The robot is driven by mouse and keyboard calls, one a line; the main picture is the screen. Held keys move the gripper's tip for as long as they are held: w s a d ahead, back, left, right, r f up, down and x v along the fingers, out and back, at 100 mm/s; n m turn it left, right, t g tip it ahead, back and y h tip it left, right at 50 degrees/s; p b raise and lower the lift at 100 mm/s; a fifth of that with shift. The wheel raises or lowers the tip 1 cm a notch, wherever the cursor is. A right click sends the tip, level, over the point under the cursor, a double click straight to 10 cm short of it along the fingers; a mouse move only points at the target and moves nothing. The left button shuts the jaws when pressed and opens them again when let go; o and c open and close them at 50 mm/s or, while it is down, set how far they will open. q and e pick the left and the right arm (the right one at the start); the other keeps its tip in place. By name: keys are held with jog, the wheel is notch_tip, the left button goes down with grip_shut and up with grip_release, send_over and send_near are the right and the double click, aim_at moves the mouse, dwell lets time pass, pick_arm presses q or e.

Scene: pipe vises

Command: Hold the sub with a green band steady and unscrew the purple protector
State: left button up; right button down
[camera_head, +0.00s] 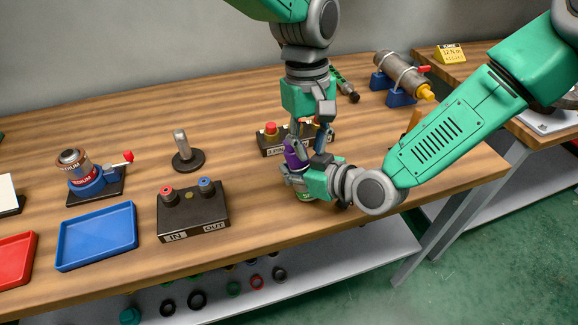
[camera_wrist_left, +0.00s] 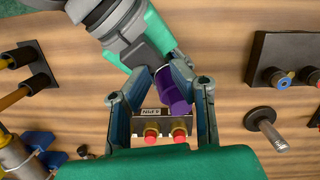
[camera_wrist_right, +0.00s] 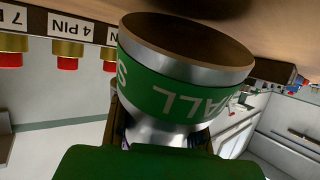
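The sub (camera_wrist_right: 180,100) fills the right wrist view, a metal piece with a green band and upside-down white lettering. My right gripper (camera_wrist_right: 160,140) is shut around its narrower neck. In the head view my right gripper (camera_head: 308,182) comes in from the right, with the sub partly hidden behind it. The purple protector (camera_head: 293,155) shows just above my right gripper.
A connector box with red caps (camera_head: 272,137) stands just behind the grippers. The IN/OUT box (camera_head: 193,212), a metal post (camera_head: 183,150), a blue tray (camera_head: 97,237) and a vise with a cylinder (camera_head: 88,178) stand to the left. A clamped cylinder (camera_head: 400,72) is at the back right.

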pick_arm(q)
jog(key=m, duration=0.1)
jog(key=s+m, duration=0.1)
jog(key=a+m, duration=0.1)
jog(key=shift+s+a+f+m+y, duration=0.1)
jog(key=shift+s+f+m+y, duration=0.2)
jog(key=shift+s+m, duration=0.1)
jog(key=a+m, duration=0.1)
jog(key=m, duration=0.1)
jog(key=a+m, duration=0.1)
jog(key=m, duration=0.1)
jog(key=shift+r+m+y, duration=0.1)
jog(key=shift+m+y, duration=0.2)
jog(key=shift+y, duration=0.1)
jog(key=shift+d, duration=0.1)
